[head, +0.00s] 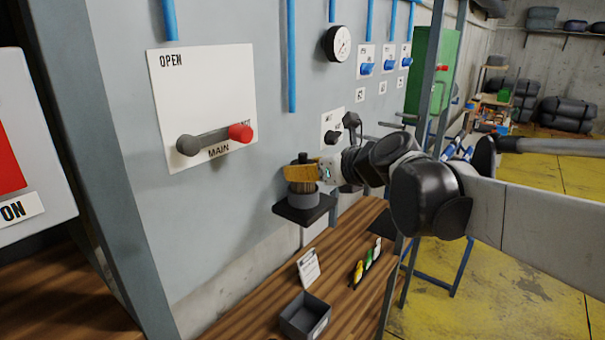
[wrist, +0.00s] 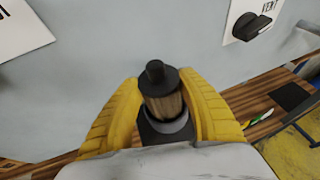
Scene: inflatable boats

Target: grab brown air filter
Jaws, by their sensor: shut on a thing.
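The brown air filter (wrist: 165,105) is a brown cylinder with a black cap and knob on top. It stands upright in a grey cup-like holder (head: 303,199) on a small black shelf on the wall panel. My gripper (wrist: 158,100) has yellow fingers, one on each side of the filter, and is shut on it. In the head view my gripper (head: 302,173) reaches in from the right and its fingers hide part of the filter (head: 303,187). The filter's lower end is hidden in the holder.
The wall panel carries a MAIN lever with a red end (head: 240,133) and a VENT knob (wrist: 250,26). Open yellow floor lies to the right.

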